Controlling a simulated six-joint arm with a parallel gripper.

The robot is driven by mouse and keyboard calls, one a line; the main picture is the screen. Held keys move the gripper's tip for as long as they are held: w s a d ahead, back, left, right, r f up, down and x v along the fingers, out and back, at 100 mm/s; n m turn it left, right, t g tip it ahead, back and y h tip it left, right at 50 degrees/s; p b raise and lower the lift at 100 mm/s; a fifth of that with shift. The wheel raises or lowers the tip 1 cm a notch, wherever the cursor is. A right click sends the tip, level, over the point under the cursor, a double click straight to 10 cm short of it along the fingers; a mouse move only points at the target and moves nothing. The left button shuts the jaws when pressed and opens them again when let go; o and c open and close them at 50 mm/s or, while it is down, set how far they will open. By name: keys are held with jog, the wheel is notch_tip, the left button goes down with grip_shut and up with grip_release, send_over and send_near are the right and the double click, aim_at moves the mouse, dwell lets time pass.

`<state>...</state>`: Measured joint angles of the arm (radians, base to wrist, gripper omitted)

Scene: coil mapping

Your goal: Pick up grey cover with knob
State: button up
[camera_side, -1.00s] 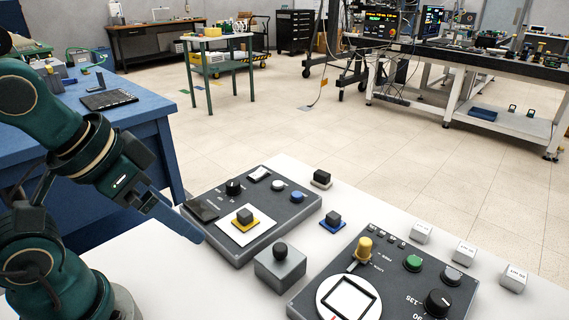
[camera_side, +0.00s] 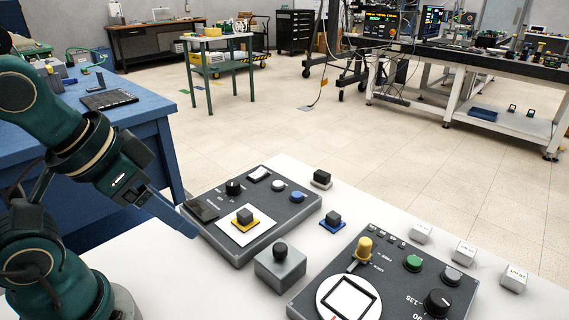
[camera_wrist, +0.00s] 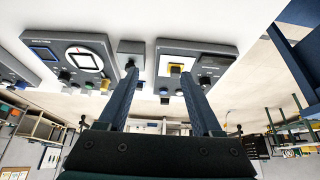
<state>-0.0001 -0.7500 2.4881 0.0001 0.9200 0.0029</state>
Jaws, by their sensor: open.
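The grey cover with a black knob (camera_side: 280,267) stands upright on the white table between the two dark panels. In the wrist view the grey cover (camera_wrist: 131,48) shows at the top, just beyond the left finger's tip, which partly overlaps its knob. My gripper (camera_side: 190,228) is at the left of the side view, its fingers slanting down to the right, apart from the cover. In the wrist view my gripper (camera_wrist: 160,78) has its two fingers spread, with nothing between them.
A dark panel (camera_side: 300,222) with a yellow-based block on a white square lies behind the cover. A second panel (camera_side: 405,285) with a round dial lies to its right. A blue-based block (camera_side: 333,221) and several white blocks stand nearby. The table left of the cover is bare.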

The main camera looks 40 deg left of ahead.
jog(key=w+r, duration=0.3)
jog(key=m+g, duration=0.3)
jog(key=g, duration=0.2)
send_over(282, 246)
notch_tip(282, 246, down, 8)
jog(key=shift+a+r, duration=0.1)
jog(key=shift+r, duration=0.05)
jog(key=shift+g, duration=0.3)
jog(key=shift+f, duration=2.75)
grip_shut()
